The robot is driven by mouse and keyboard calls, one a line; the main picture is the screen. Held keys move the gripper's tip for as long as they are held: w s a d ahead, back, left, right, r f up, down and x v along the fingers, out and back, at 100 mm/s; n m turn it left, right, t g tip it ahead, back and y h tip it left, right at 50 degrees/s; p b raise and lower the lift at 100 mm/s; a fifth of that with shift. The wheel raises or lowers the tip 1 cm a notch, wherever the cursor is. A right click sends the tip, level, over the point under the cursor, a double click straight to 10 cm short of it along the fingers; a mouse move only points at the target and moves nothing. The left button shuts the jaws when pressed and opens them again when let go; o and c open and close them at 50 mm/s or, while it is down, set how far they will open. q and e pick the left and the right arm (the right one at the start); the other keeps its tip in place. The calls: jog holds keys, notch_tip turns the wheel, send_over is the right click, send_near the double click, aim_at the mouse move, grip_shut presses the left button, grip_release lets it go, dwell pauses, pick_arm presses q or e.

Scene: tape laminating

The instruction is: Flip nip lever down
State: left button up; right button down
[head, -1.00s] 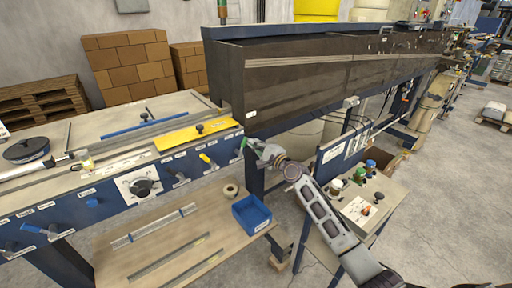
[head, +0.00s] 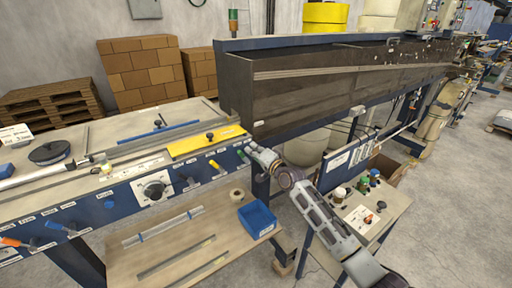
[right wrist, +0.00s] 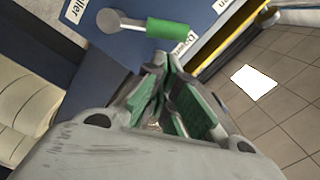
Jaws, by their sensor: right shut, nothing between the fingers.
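In the right wrist view, a lever with a grey round hub and a green handle (right wrist: 167,29) is mounted on a dark blue panel, its handle lying about level in the picture. Labels beside it are partly cut off; one ends in "ller", and none that I can read says "nip". My right gripper (right wrist: 158,68) is shut and empty, its green-padded fingertips just below the green handle, with a small gap visible in the picture. In the head view my right gripper (head: 251,149) is at the right end of the machine's labelled front panel. My left gripper is not in view.
On the front panel are a yellow lever (head: 213,164), a dial (head: 154,190) and an orange lever (head: 12,242). A yellow plate (head: 205,142) lies on the machine's top. A long dark trough (head: 330,85) stands behind my right arm. A blue bin (head: 257,219) sits on the lower shelf.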

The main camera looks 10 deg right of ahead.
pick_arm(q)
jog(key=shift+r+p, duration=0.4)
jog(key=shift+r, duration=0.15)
pick_arm(e)
jog(key=shift+s+a+n, duration=0.2)
jog(key=shift+a+n, duration=0.35)
jog(key=shift+n, duration=0.45)
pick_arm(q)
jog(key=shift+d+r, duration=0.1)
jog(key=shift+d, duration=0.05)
pick_arm(e)
jog(key=shift+r, duration=0.15)
